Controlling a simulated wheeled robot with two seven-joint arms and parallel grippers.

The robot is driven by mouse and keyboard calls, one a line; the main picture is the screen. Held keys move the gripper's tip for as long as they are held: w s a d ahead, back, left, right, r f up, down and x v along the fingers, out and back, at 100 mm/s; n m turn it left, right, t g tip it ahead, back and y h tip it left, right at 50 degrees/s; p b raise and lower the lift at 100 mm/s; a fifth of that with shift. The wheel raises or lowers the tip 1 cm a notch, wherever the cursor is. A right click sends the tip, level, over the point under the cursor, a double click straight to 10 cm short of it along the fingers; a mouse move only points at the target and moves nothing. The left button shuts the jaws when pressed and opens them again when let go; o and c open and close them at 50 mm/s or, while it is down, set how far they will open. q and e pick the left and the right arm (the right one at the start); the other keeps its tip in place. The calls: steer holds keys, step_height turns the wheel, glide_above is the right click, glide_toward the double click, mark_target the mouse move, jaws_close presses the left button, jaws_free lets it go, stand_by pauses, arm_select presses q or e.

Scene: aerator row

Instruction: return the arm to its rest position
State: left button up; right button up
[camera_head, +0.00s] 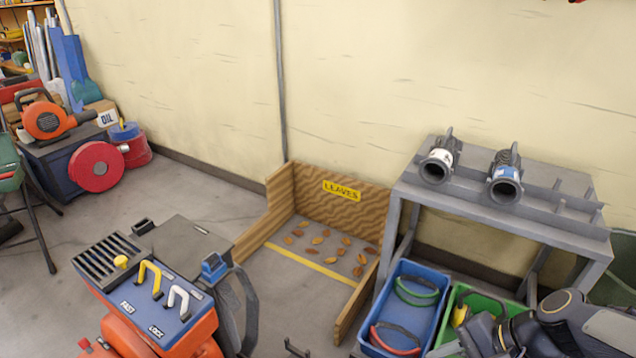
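My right arm comes in at the bottom right corner, dark grey with a gold-ringed joint. Its dark front end, where my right gripper (490,336) appears to be, is over the green bin (456,300). The fingers are too dark and crowded to tell open from shut, and I see nothing clearly held. My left arm and gripper are not recognisable in the view.
An orange-and-blue machine (165,325) with yellow and white handles stands bottom left. A wooden leaves bay (365,290) is at centre. The grey rack (400,190) holds two dark nozzles. A blue bin (432,340) holds green and red loops.

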steer(key=s+a+r+n+t+h, duration=0.1)
steer(key=s+r+n+t+h, duration=0.35)
steer(key=n, duration=0.45)
step_height(320, 180, up, 34)
steer(key=s+y+p, duration=0.1)
steer(key=p, duration=3.2)
steer(key=shift+s+f+g, duration=0.15)
steer(key=shift+s+g, duration=0.2)
steer(key=shift+g, duration=0.1)
